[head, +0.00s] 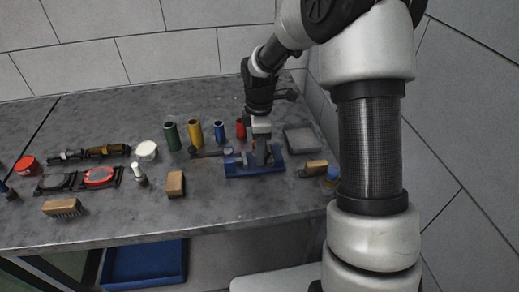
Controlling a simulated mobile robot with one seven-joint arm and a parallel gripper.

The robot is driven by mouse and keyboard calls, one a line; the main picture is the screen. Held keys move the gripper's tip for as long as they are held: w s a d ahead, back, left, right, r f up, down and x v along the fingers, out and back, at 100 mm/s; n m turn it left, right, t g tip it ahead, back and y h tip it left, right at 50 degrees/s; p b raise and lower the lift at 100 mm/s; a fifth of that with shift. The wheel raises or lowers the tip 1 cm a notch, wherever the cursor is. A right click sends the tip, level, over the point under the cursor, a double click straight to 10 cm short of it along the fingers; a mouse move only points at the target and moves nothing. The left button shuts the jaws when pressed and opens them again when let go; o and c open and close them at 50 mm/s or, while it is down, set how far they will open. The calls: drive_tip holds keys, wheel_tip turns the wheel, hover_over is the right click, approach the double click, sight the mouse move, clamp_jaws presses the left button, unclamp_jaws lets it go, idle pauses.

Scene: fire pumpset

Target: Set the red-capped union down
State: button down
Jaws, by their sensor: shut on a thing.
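My gripper (262,138) points down over the blue vise-like fixture (255,170) on the right part of the bench. It is shut on a small greyish part (262,154), mostly hidden by the jaws. I take this part for the union, but no red cap can be made out on it. It is at or just above the fixture; I cannot tell whether they touch. A red cylinder (241,129) stands just behind and left of the gripper, partly hidden.
Green (172,137), yellow (195,134) and blue (219,131) cylinders stand left of the gripper. A grey tray (300,139) and a wooden block (315,168) lie to the right. A tan block (175,184) lies in front. The bench (215,205) is clear near its front edge.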

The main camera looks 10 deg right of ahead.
drive_tip(key=c, duration=1.1)
unclamp_jaws()
drive_tip(key=shift+f, duration=0.1)
